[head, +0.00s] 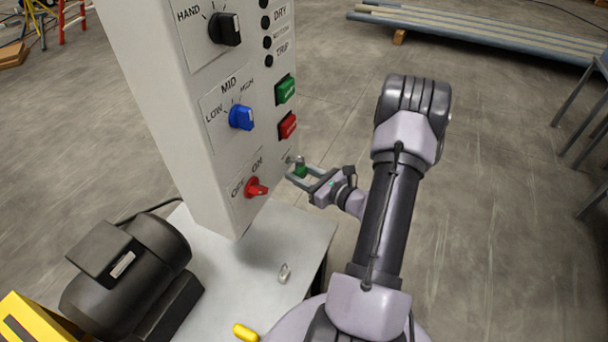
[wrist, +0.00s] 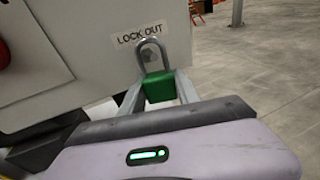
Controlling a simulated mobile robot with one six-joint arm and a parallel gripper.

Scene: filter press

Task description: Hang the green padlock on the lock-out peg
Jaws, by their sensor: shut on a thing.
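The green padlock (wrist: 159,87) is held between the two fingers of my gripper (head: 299,172). Its silver shackle (wrist: 152,51) points up, in front of the cabinet face marked LOCK OUT (wrist: 138,33). In the head view the padlock (head: 301,170) is small, close to the right-hand edge of the cabinet's lower front.
The grey control cabinet (head: 190,165) carries a red OFF/ON knob (head: 256,188), a blue knob (head: 241,117) and green and red buttons. A small silver item (head: 285,273) lies on the pale tabletop (head: 300,235). A black motor (head: 125,275) stands at left. Open floor lies to the right.

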